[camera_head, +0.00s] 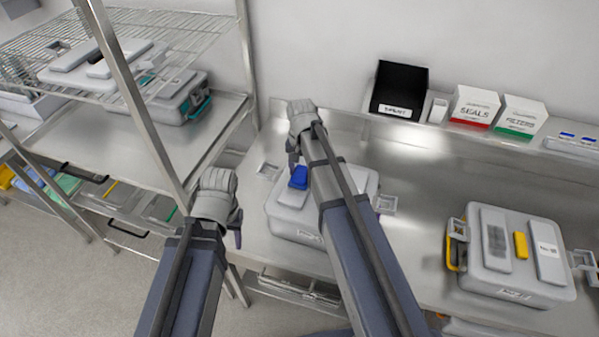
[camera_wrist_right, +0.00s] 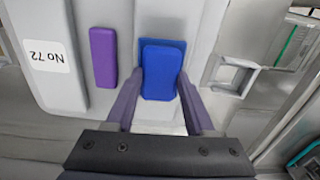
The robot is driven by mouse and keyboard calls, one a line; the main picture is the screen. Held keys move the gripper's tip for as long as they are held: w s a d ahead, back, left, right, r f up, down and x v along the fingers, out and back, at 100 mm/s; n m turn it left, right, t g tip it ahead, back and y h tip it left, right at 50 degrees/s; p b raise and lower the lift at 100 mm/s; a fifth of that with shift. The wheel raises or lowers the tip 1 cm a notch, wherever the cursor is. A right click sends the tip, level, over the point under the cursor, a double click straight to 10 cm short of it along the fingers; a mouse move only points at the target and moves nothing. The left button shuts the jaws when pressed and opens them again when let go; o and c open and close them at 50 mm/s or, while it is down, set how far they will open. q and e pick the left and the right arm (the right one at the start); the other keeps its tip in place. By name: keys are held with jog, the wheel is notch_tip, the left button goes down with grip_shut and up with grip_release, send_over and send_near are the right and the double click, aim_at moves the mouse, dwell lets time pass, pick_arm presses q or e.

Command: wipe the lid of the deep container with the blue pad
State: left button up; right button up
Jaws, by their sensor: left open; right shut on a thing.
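The blue pad (camera_head: 299,178) is over the lid of a grey container (camera_head: 298,228) on the steel bench. My right gripper (camera_head: 296,160) is shut on the pad, whose blue face (camera_wrist_right: 162,72) shows between both fingers in the right wrist view. The lid (camera_wrist_right: 72,20) there carries a purple strip (camera_wrist_right: 103,57) and a "No 72" label, left of the pad. A darker blue patch (camera_wrist_right: 178,46) shows behind the pad; I cannot tell whether the pad touches the lid. My left gripper (camera_head: 236,236) is open and empty, left of the container.
A second grey container (camera_head: 520,285) with a yellow strip stands on the right of the bench. A black bin (camera_head: 399,88) and the SEALS (camera_head: 474,106) and FILTERS (camera_head: 520,118) boxes stand along the back. A wire rack (camera_head: 160,150) with a teal-latched container (camera_head: 180,100) is at left.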

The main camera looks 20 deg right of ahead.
jog(key=shift+w+d, duration=0.6)
jog(key=shift+w, duration=0.25)
jog(key=shift+w+d, duration=0.6)
jog(key=shift+w, duration=0.25)
jog(key=shift+s+r, duration=0.1)
jog(key=shift+r, duration=0.05)
notch_tip(320, 180, up, 6)
jog(key=p, duration=0.6)
notch_tip(320, 180, up, 3)
jog(key=p, duration=0.3)
jog(key=shift+a+f, duration=0.1)
jog(key=shift+f, duration=0.1)
